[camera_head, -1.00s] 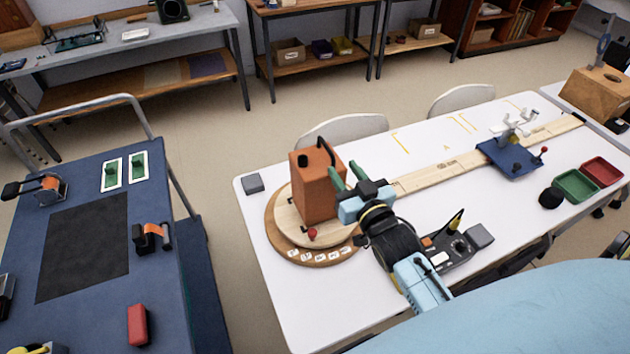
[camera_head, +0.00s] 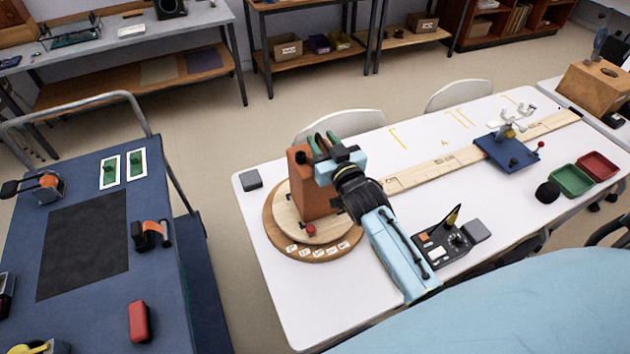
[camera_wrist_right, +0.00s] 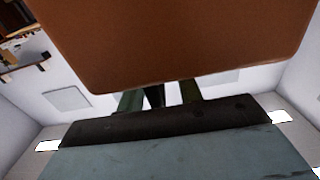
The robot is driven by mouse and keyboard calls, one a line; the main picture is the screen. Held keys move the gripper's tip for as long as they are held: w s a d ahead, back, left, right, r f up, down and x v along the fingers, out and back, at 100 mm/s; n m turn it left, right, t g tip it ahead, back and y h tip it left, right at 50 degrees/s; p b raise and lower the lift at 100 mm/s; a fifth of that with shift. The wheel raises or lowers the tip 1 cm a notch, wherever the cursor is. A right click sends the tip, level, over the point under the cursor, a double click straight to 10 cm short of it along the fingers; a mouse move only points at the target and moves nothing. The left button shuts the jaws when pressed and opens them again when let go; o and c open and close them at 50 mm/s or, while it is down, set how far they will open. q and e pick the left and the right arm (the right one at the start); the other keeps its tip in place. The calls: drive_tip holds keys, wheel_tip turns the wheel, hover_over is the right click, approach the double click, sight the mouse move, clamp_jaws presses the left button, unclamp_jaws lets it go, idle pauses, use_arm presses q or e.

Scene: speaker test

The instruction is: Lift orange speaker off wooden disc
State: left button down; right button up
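The orange speaker (camera_head: 312,198) is a tall box standing upright on the pale upper wooden disc (camera_head: 290,225), which lies on a darker round wooden base. My right gripper (camera_head: 325,142) is at the upper right of the speaker, its green fingers pointing away past the speaker's top. The fingers look apart, with nothing seen between them. In the right wrist view the speaker (camera_wrist_right: 180,40) fills the upper part and covers the fingertips, so contact cannot be told. My left gripper is not in view.
A dark control box with a yellow-tipped part (camera_head: 440,240) stands right of my right arm. A wooden rail (camera_head: 430,170) runs right towards a blue stand (camera_head: 505,152). A grey block (camera_head: 251,179) sits at the table's left corner. Chairs stand behind.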

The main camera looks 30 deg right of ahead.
clamp_jaws()
idle(1.3)
drive_tip(key=shift+r, duration=0.3)
